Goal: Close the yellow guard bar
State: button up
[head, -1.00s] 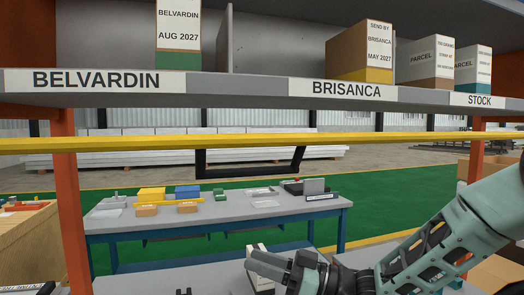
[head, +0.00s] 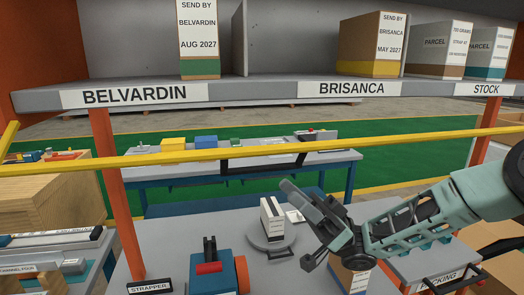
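The yellow guard bar (head: 420,141) runs across the whole head view, below the shelf and above the grey bench. A black U-shaped handle (head: 265,165) hangs from its middle. At the far left another yellow piece (head: 8,138) meets the bar at an angle. My gripper (head: 290,190) is below and a little right of the handle, apart from it in the picture. Its grey fingers point up and left, and I see nothing held in them. Their gap is not clear from this angle.
A grey shelf (head: 235,92) carries labelled boxes above the bar. On the grey bench (head: 190,232) stand a blue and orange strapper (head: 210,275) and a white box (head: 272,218) on a round plate. An orange post (head: 116,205) rises at left. A blue-legged table (head: 180,182) stands behind.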

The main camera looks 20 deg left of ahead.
aim_at(261, 168)
jog(key=p+x, duration=0.3)
jog(key=x, duration=0.5)
jog(key=shift+p, duration=0.35)
jog(key=shift+s+a+r, duration=0.15)
jog(key=shift+a+r, duration=0.15)
jog(key=shift+a, duration=0.05)
grip_shut()
